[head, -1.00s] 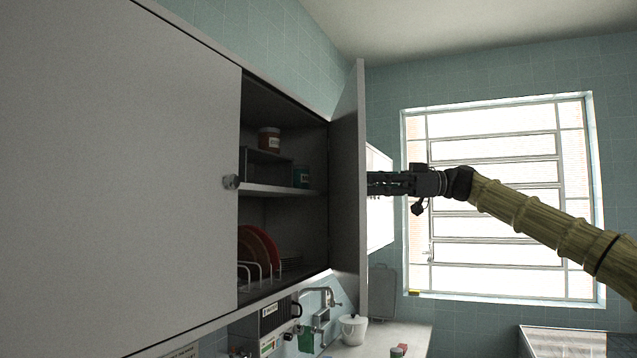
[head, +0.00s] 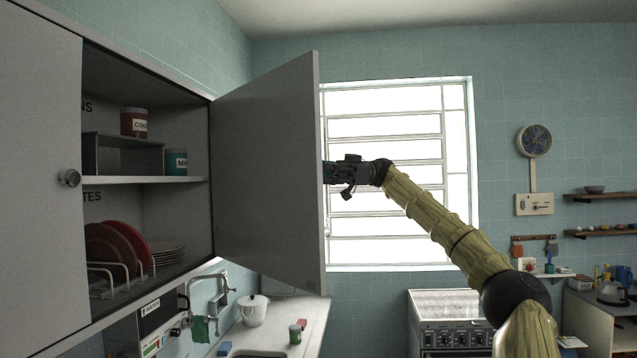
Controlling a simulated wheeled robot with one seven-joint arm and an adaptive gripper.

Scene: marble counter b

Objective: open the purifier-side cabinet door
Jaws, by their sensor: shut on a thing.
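The cabinet door (head: 268,165) on the right of the wall cabinet stands swung well out from the cabinet, hinged at the cabinet's right side. My gripper (head: 328,173) is at the door's free edge, on its far face, shut on a part of the door that the door itself hides. The fingertips are hidden behind the door edge. The purifier (head: 155,318) is on the wall under the cabinet. The other cabinet door (head: 35,170), with a round knob (head: 69,178), is shut on the left.
The open cabinet shows a shelf (head: 140,180) with jars and, below, plates in a rack (head: 110,275). Under it are a tap (head: 212,295), a white pot (head: 254,310) and the counter. A window (head: 395,175) is behind my arm, and a stove (head: 450,318) stands at right.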

